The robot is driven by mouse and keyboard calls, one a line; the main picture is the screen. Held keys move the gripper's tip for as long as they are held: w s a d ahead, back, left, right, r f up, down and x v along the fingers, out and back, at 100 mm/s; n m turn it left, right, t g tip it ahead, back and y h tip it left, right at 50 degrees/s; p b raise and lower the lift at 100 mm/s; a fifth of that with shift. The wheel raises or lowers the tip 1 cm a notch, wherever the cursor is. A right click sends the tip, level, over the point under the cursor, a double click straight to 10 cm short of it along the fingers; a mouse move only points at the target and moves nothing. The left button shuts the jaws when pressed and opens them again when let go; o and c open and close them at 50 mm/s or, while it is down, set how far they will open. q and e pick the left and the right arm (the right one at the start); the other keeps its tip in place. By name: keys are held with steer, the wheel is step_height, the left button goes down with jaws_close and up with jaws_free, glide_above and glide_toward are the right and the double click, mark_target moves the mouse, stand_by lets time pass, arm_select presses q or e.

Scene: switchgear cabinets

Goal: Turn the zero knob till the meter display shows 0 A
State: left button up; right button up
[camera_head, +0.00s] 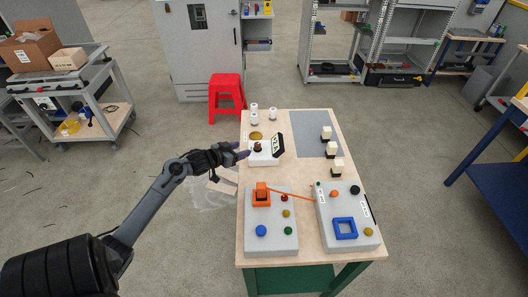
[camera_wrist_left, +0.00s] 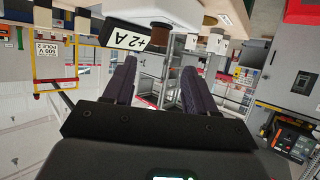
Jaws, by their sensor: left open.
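The meter is a white box (camera_head: 264,158) on the wooden table, with a dark tilted display (camera_head: 278,146) on its right side. In the left wrist view the display (camera_wrist_left: 124,36) reads "+2 A". My left gripper (camera_head: 242,151) reaches in from the left, just left of the knob. Its dark fingers (camera_wrist_left: 160,78) are open with nothing between their visible lengths. Whether the tips touch the knob cannot be seen. My right gripper is not in view.
Two pale panels, left (camera_head: 270,244) and right (camera_head: 354,243), with coloured knobs, stand at the table's near side, joined by an orange cable. White cylinders (camera_head: 254,112) stand at the back left. Several cream-topped blocks (camera_head: 337,161) stand at the right. A grey mat (camera_head: 308,130) has bare room.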

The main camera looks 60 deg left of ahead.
mark_target(256, 145)
arm_select(q)
steer(key=b+x, duration=0.2)
steer(key=x, duration=0.9)
steer(key=shift+d, duration=0.15)
